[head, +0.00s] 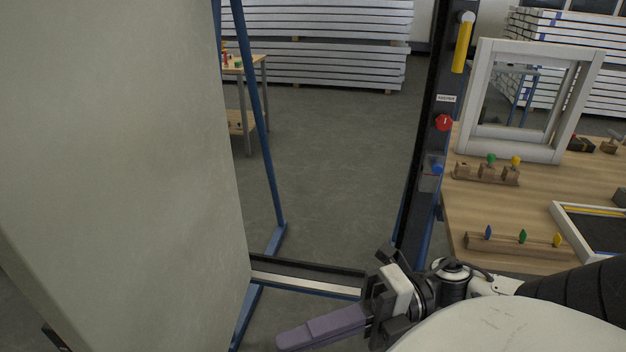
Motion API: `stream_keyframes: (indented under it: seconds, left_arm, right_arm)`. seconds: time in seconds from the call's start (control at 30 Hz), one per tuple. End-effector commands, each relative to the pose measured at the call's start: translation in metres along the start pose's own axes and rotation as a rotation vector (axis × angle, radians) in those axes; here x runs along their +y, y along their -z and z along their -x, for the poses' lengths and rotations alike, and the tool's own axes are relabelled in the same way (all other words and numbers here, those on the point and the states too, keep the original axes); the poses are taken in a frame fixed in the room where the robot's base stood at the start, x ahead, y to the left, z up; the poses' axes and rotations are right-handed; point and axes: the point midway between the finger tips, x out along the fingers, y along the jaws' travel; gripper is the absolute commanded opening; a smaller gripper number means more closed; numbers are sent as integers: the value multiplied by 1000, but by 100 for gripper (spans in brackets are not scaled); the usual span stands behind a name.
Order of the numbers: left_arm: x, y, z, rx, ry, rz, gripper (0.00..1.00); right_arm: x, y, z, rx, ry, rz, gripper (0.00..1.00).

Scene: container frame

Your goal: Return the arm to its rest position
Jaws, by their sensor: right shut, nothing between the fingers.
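My right arm comes in from the lower right, with a black sleeve and a white and dark wrist. My right gripper (292,338) is low in the middle of the head view. Its purple-grey fingers point left and are closed together with nothing between them. They appear in front of the opening of the frame, near its bottom sill (310,277); I cannot tell how far apart they are. My left gripper is not in view.
A large pale door panel (120,170) stands swung open on the left. A dark post (432,140) carries a yellow handle (462,46), red knob (443,122) and blue knob (437,168). A wooden table (478,215) stands right.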

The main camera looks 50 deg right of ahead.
Motion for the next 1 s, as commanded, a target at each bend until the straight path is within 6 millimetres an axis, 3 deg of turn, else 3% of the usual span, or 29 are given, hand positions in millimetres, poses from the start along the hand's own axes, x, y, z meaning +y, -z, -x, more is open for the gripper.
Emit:
stream_keyframes:
  seconds: [0.13,0.43,0.53,0.63,0.73,0.8,0.9,1.0]
  left_arm:
    - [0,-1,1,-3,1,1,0]
    - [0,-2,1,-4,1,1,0]
    - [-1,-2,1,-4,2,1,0]
    - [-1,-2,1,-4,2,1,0]
    - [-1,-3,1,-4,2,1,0]
    - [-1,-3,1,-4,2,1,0]
    - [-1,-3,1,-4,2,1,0]
    - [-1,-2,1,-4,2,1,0]
  right_arm:
    - [0,5,11,-2,0,-2,0]
    - [0,4,12,-11,-4,-7,0]
    - [-5,-13,12,-103,-33,-69,0]
    - [-23,-50,16,-311,-100,-228,0]
    - [-66,-90,28,-584,-181,-490,0]
    - [-112,-106,34,-767,-224,-711,0]
    - [-186,-102,30,-981,-250,-1048,0]
    - [-250,-75,11,-1118,-225,-1343,0]
